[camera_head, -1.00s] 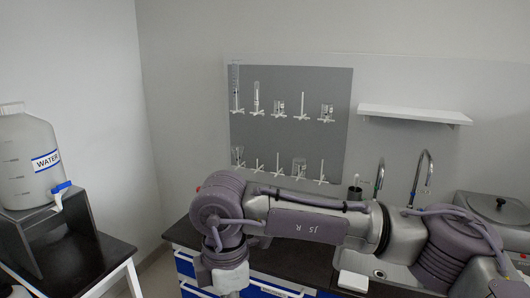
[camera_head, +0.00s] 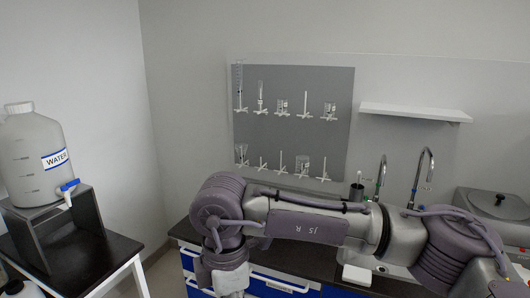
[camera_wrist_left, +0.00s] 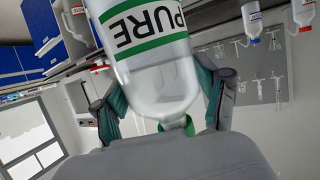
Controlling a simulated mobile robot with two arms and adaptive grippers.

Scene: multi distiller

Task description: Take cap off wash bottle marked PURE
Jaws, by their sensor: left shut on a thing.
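The wash bottle marked PURE (camera_wrist_left: 165,75) fills the top middle of the left wrist view. It is translucent with green bands, and its lettering is upside down in the picture. Its narrow end, with a green part (camera_wrist_left: 190,127), points toward my wrist and is partly hidden behind it. My left gripper (camera_wrist_left: 162,95) has one finger on each side of the bottle's narrowing end and is shut on it. Whether the fingers press on the cap or on the body cannot be told. In the head view my right arm reaches in from the right; its gripper is out of view.
A WATER carboy (camera_head: 36,150) with a blue tap stands on a dark stand (camera_head: 55,235) at the left. A grey pegboard (camera_head: 290,130) with glassware hangs behind. A white shelf (camera_head: 415,112) and sink taps are at the right. More bottles (camera_wrist_left: 303,14) show in the wrist view.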

